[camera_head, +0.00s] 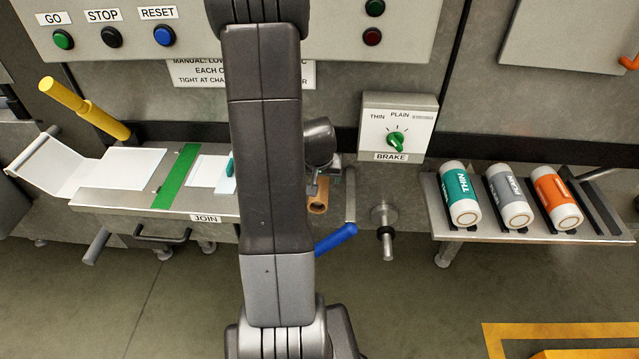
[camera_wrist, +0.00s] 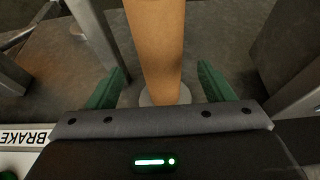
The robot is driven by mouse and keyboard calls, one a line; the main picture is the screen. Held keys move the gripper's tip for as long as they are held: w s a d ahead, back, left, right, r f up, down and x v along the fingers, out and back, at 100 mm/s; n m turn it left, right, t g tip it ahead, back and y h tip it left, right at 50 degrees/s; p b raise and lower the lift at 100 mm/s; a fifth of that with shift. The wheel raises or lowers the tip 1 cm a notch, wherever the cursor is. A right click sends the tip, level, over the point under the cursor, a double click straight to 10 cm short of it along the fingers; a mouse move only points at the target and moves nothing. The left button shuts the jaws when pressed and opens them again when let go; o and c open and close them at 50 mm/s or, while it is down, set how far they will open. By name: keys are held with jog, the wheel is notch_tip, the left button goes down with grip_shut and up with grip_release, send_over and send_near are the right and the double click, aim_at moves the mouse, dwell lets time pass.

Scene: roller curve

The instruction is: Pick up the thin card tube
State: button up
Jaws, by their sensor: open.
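A plain brown card tube (camera_wrist: 157,40) runs between the two green fingers of my open gripper (camera_wrist: 160,84) in the wrist view. I see a gap on both sides of the tube, so the fingers do not appear to grip it. A pale round disc (camera_wrist: 160,97) shows at the tube's end near the palm. In the head view the brown tube (camera_head: 318,196) shows only in part, end on, just right of my arm. My arm hides most of the gripper and the rest of the tube there.
A blue-handled lever (camera_head: 337,239) stands beside the tube, below the BRAKE box (camera_head: 398,128). A joining table (camera_head: 120,198) lies left of my arm. A rack (camera_head: 447,225) at the right holds three rolls, including the teal THIN roll (camera_head: 460,192).

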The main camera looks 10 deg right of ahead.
aim_at(319, 179)
jog(key=b+x, duration=0.1)
jog(key=x, duration=0.3)
jog(key=shift+w+f, duration=0.2)
jog(key=shift+w, duration=0.05)
jog(key=c, duration=1.1)
jog(key=shift+r, duration=0.2)
